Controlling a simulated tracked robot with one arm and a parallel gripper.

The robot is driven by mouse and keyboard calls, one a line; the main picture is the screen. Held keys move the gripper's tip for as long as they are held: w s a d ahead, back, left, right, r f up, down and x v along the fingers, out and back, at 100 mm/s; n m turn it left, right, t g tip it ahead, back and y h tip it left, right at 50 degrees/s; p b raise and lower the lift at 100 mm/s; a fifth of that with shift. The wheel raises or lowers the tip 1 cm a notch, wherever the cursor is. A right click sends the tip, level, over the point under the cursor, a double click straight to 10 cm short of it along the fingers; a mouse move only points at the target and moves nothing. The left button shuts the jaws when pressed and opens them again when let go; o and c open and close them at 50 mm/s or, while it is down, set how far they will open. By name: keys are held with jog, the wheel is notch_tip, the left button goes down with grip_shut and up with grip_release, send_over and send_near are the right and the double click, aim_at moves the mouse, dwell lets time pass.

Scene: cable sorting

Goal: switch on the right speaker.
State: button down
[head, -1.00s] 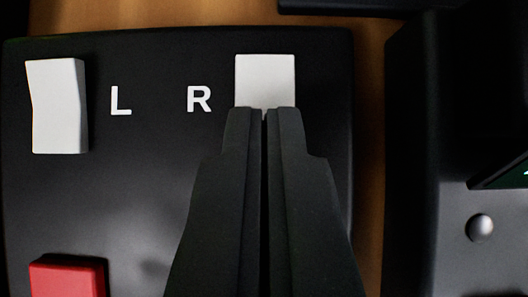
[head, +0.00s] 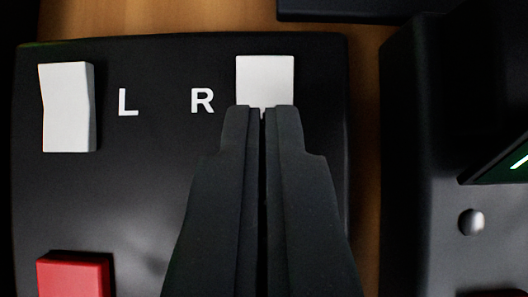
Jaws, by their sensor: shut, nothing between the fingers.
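A black switch panel (head: 150,200) fills the left and middle of the head view. A white rocker switch (head: 265,80) sits beside the letter R (head: 202,100) at the panel's upper right. Another white rocker switch (head: 68,108) sits left of the letter L (head: 128,102). My gripper (head: 263,108) is shut and empty, with its fingertips at the lower edge of the R switch in the picture. The fingers hide the lower part of that switch. I cannot tell whether they touch it or which way it is tilted.
A red button (head: 74,278) is at the panel's lower left. A black device (head: 425,150) with a round silver knob (head: 471,222) and a lit green display stands at the right. A strip of wooden table (head: 364,130) shows between it and the panel.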

jog(key=shift+r, duration=0.4)
jog(key=shift+r, duration=0.2)
notch_tip(320, 180, up, 4)
jog(key=shift+s+p, duration=0.15)
jog(key=shift+p, duration=0.8)
jog(key=s+r, duration=0.5)
jog(key=s, duration=0.3)
jog(key=shift+d+r+p, duration=0.15)
jog(key=shift+r+p, duration=0.15)
jog(key=shift+p, duration=0.05)
jog(key=shift+r, duration=0.1)
